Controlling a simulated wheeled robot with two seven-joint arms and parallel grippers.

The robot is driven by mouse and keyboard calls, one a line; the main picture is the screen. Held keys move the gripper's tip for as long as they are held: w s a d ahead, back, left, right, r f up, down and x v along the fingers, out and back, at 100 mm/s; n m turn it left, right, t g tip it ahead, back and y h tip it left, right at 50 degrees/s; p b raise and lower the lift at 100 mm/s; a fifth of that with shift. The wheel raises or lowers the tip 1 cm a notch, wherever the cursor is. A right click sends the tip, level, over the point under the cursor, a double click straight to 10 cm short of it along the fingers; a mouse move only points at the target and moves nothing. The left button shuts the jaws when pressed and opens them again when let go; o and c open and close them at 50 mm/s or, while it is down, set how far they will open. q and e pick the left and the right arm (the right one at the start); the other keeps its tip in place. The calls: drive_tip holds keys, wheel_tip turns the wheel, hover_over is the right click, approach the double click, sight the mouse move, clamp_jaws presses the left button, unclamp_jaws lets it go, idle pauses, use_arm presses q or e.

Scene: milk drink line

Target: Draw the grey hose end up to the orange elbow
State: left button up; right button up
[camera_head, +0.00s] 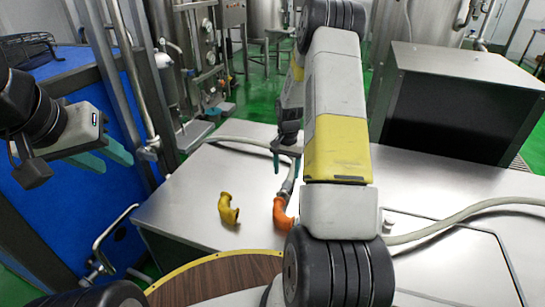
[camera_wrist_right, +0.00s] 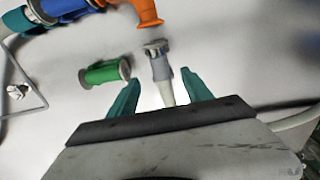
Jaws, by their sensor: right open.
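The orange elbow (camera_head: 282,214) lies on the steel table, partly behind my right arm. Its flanged mouth also shows at the top of the right wrist view (camera_wrist_right: 149,12). The grey hose end (camera_wrist_right: 158,62) lies in line with that mouth, with a small gap between them. In the head view the hose end (camera_head: 288,186) is just beyond the elbow. My right gripper (camera_head: 286,168) is open, its teal fingers on either side of the hose end in the wrist view (camera_wrist_right: 160,80). My left gripper (camera_head: 108,160) is open and empty, off the table at the left.
A yellow elbow (camera_head: 229,209) lies left of the orange one. A green fitting (camera_wrist_right: 104,72) and a blue part (camera_wrist_right: 66,8) show in the wrist view. A pale hose (camera_head: 450,219) runs across the right of the table. A dark-fronted steel box (camera_head: 455,100) stands at the back right.

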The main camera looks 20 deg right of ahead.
sight(286, 184)
drive_tip(key=shift+f, duration=3.85)
drive_tip(key=shift+c, duration=0.5)
clamp_jaws()
